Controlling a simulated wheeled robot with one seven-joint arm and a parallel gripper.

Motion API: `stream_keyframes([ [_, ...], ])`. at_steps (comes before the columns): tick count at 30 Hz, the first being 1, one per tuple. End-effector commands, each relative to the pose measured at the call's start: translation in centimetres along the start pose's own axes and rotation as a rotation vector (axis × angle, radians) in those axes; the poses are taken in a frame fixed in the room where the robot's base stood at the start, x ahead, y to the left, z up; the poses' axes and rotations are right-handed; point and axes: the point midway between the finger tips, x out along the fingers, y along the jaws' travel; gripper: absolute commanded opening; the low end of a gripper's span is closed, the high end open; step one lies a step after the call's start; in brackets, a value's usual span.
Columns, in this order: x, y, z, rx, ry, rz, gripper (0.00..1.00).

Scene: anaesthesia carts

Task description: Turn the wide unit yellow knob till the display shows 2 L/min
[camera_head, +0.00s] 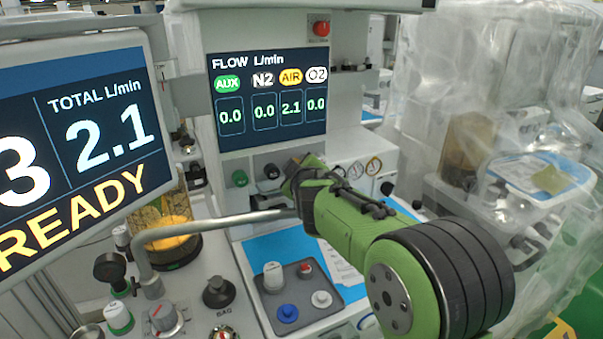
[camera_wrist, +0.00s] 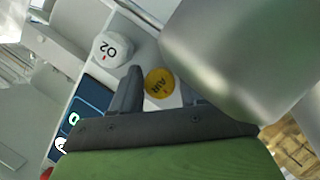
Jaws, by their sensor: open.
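The yellow AIR knob (camera_wrist: 158,83) shows in the wrist view, between the fingers of my gripper (camera_wrist: 161,84). The fingers are open, one on each side of it; I cannot tell whether either touches it. In the head view my gripper (camera_head: 300,178) is at the knob row under the flow display (camera_head: 268,98) and hides the yellow knob. The flow display reads AIR 2.1, with AUX, N2 and O2 at 0.0. The large screen (camera_head: 85,135) at left reads TOTAL 2.1 L/min and READY.
A white O2 knob (camera_wrist: 108,49) sits beside the yellow one. A green knob (camera_head: 240,178) and a dark knob (camera_head: 271,171) are left of my gripper. A grey metal tube (camera_head: 215,224) runs below it. A plastic-covered cart (camera_head: 500,120) stands at right.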

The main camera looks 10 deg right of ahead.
Motion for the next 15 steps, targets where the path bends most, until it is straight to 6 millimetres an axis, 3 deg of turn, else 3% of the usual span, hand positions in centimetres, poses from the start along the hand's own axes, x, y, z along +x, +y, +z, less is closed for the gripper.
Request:
stream_keyframes([
  [15,-13.1,0.2,-0.1,-0.001,0.001,0.002,0.44],
])
